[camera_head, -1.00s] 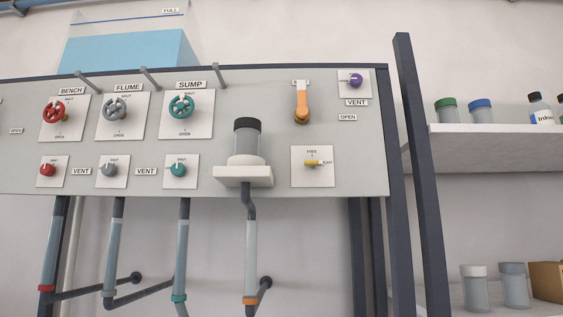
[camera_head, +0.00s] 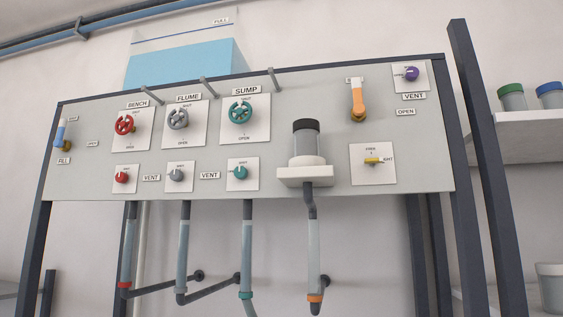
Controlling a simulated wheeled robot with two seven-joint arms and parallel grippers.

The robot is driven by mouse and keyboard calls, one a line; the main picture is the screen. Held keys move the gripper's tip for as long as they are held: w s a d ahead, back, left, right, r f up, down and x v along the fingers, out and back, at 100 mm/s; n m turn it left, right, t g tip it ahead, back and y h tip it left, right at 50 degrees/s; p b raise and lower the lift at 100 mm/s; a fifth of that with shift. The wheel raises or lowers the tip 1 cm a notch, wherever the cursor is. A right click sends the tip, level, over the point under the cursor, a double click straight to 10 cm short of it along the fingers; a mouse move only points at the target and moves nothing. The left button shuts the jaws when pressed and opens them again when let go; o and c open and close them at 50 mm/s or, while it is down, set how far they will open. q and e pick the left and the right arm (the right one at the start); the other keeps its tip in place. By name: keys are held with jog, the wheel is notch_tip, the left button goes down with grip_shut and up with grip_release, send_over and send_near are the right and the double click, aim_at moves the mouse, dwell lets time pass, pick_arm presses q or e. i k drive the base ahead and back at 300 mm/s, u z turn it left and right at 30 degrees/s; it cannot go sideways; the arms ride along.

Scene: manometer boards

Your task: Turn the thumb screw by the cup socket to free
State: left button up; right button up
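The thumb screw (camera_head: 373,161) is a small yellow knob on a white plate (camera_head: 373,176) at the lower right of the board. The plate carries a FREE label above the knob and a second label, partly readable, at its right. The knob lies about level, with its bar toward the right-hand label. The cup socket (camera_head: 306,178) is a white bracket left of that plate. A clear cup with a dark top (camera_head: 306,142) stands in it, and a tube with an orange band (camera_head: 314,252) hangs below. Neither of my grippers is in view.
The grey board (camera_head: 330,190) also bears red, grey and teal valves (camera_head: 240,112), small vent knobs (camera_head: 122,178), an orange lever (camera_head: 358,102) and a purple knob (camera_head: 411,74). Dark posts (camera_head: 482,160) and a shelf with jars (camera_head: 512,97) stand at the right.

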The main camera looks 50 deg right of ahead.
aim_at(371, 161)
jog(key=u, duration=0.25)
jog(key=i, duration=1.6)
jog(key=z, duration=2.6)
